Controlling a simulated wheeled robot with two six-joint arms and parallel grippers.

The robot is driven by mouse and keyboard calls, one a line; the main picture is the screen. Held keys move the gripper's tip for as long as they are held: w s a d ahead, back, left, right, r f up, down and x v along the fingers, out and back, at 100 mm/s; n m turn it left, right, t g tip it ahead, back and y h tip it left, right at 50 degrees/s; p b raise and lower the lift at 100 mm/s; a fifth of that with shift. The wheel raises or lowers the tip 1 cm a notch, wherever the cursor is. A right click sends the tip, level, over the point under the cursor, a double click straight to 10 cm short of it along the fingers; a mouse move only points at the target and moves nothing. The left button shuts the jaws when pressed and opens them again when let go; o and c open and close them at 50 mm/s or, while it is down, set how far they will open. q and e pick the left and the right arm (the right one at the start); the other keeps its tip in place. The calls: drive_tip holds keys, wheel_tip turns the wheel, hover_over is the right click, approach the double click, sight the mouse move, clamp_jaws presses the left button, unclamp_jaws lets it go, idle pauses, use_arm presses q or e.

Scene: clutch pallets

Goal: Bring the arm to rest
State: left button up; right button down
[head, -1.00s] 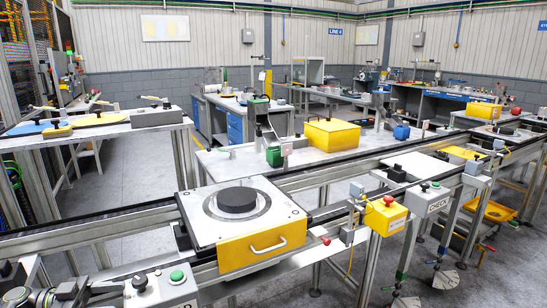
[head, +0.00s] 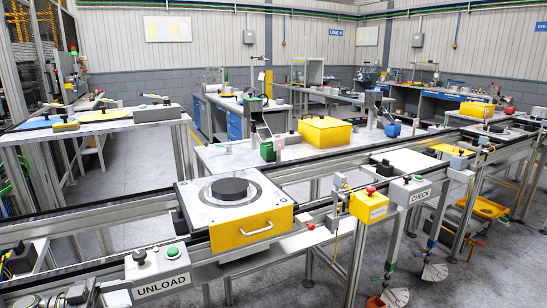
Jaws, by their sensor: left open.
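My left gripper (head: 80,294) shows only in part at the bottom left edge of the head view, beside the UNLOAD button box. It is open, and I see nothing between its fingers. My right gripper is not in view. A pallet with a white top plate (head: 190,205) and a yellow front with a handle sits on the conveyor. A black round disc (head: 230,189) lies in the middle of the pallet, apart from my gripper.
The UNLOAD box (head: 157,262) with a green button stands at the front rail. A yellow box with a red button (head: 370,205) and the CHECK box (head: 410,190) stand farther right. The conveyor rail (head: 95,212) crosses the view.

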use_arm(q)
wheel_tip(320, 180, down, 3)
drive_tip(key=w+d+n+t+y, duration=0.2)
drive_tip(key=n+t+y, duration=0.75)
drive_tip(key=t, duration=0.25)
drive_tip(key=s+f+n+g+y, duration=0.7)
drive_tip(key=s+f+y, duration=0.35)
drive_tip(key=s, duration=0.25)
drive_tip(key=s+d+f+m+g+h, duration=0.1)
drive_tip(key=s+d+g, duration=0.25)
drive_tip(key=s, duration=0.55)
drive_tip(key=s+d+f+m+g, duration=0.1)
drive_tip(key=s+d+f+g, duration=0.3)
drive_tip(key=s, duration=0.6)
drive_tip(key=w+a+f+g, duration=0.1)
drive_tip(key=a+f+g, duration=0.15)
drive_tip(key=f, duration=1.85)
drive_tip(key=s+f, duration=1.5)
drive_tip(key=f, duration=0.2)
drive_tip(key=shift+s+d+g+h, duration=0.25)
drive_tip(key=shift+d+g+h, duration=0.1)
drive_tip(key=shift+g+h, duration=0.05)
